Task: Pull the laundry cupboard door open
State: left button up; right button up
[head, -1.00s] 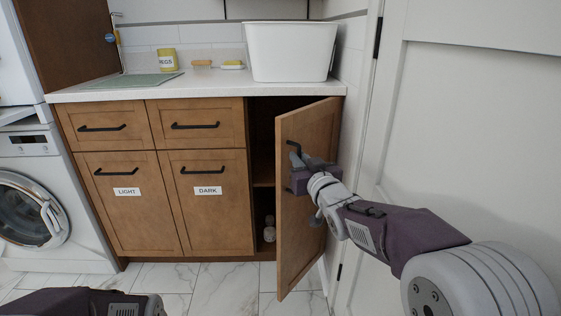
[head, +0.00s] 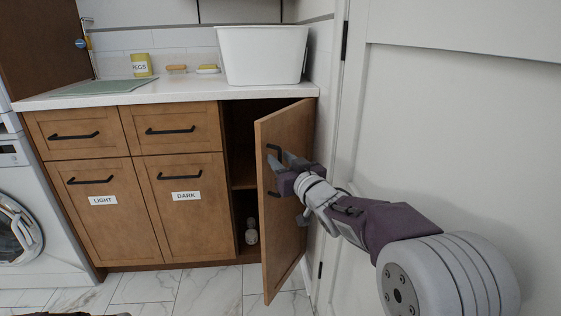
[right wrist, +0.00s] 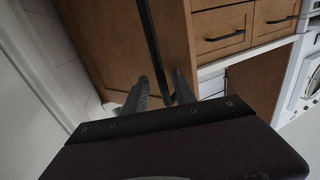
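The brown laundry cupboard door (head: 284,230) stands part open at the right end of the counter, swung out towards me. Its black bar handle (head: 274,194) is on the door's front; it also shows as a dark bar in the right wrist view (right wrist: 154,45). My right gripper (head: 284,162) is at the handle, with its fingers apart. In the right wrist view my right gripper (right wrist: 161,84) has the bar between its fingers, with gaps showing beside it. My left gripper is out of view; only a dark sliver of my left arm shows at the bottom left.
The cupboard opening (head: 242,165) shows a shelf and a pale bottle (head: 252,231). Drawers and doors marked LIGHT and DARK (head: 186,195) are to its left. A white tub (head: 262,55) stands on the counter. A white door (head: 450,140) is close on the right. Tiled floor lies in front.

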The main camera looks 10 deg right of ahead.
jog(key=s+d+p, duration=0.1)
jog(key=s+p, duration=0.2)
jog(key=s, duration=0.6)
jog(key=shift+d+p, duration=0.35)
